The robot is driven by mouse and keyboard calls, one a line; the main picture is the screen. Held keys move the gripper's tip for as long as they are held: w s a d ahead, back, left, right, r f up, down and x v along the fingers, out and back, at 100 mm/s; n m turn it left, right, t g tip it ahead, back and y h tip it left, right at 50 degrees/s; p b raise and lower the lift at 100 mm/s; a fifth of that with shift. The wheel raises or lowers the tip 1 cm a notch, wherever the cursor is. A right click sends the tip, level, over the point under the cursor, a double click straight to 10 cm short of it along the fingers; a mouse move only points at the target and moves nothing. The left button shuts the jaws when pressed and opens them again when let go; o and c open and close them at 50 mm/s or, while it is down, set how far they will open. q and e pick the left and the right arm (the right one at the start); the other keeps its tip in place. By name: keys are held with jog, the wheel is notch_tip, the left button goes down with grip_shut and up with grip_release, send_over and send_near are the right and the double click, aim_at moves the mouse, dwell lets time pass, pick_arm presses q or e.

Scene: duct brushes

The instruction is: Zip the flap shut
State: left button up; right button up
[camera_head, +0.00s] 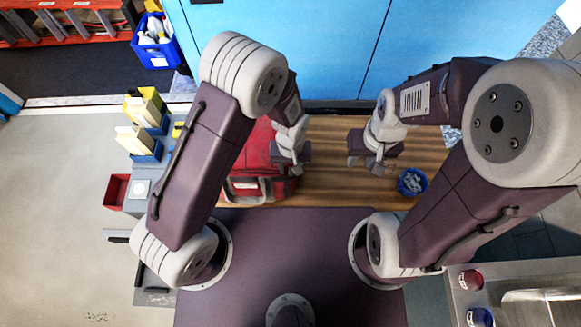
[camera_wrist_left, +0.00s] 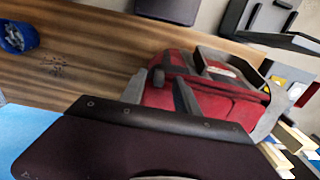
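A red bag (camera_head: 243,188) with grey trim lies on the wooden table, partly hidden behind my left arm in the head view. It also shows in the left wrist view (camera_wrist_left: 222,103), with a grey strap on its top. My left gripper (camera_head: 291,160) is at the bag's right side. Its two grey fingers (camera_wrist_left: 160,92) are apart in the left wrist view, in front of the bag. A small dark tab (camera_wrist_left: 158,77) shows between them; I cannot tell contact. The flap's zip line is not clear. My right gripper (camera_head: 367,163) looks open and empty above the table, right of the bag.
A blue bowl (camera_head: 412,182) with grey items stands at the table's right. Blue bins (camera_head: 147,150) with yellow and cream items and a red tray (camera_head: 117,191) are at the left. Blue cabinet doors (camera_head: 330,50) stand behind the table.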

pick_arm(q)
notch_tip(320, 180, down, 2)
jog(key=shift+f, duration=0.1)
jog(key=shift+s, duration=0.1)
grip_shut()
dwell(1.4)
